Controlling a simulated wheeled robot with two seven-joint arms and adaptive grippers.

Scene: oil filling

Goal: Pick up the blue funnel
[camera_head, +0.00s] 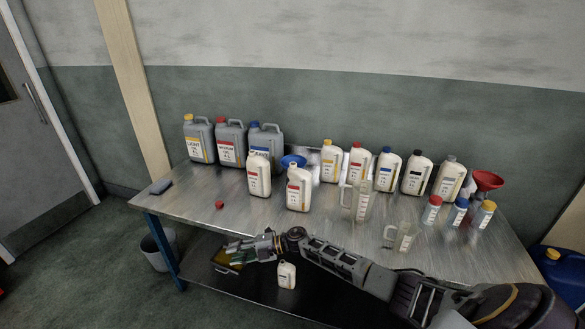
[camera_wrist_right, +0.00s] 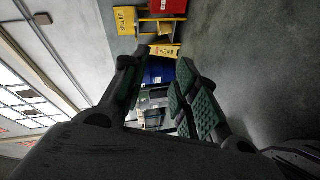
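The blue funnel (camera_head: 293,161) is on the metal table, behind the front white bottles. It is partly hidden by the red-labelled bottle (camera_head: 298,190) in front of it. My right gripper (camera_head: 234,254) is at the table's front edge, in front and to the left of the funnel and well apart from it. In the right wrist view my right gripper (camera_wrist_right: 160,92) has its fingers spread with nothing between them. The funnel does not show in that view. My left gripper is not in view.
Grey canisters (camera_head: 230,142) stand at the back left, and several white bottles (camera_head: 388,170) along the back. Clear jugs (camera_head: 361,203) stand nearer the front. A red funnel (camera_head: 487,181) is at the right. The table's left part (camera_head: 185,195) is mostly clear, with a small red cap (camera_head: 219,204).

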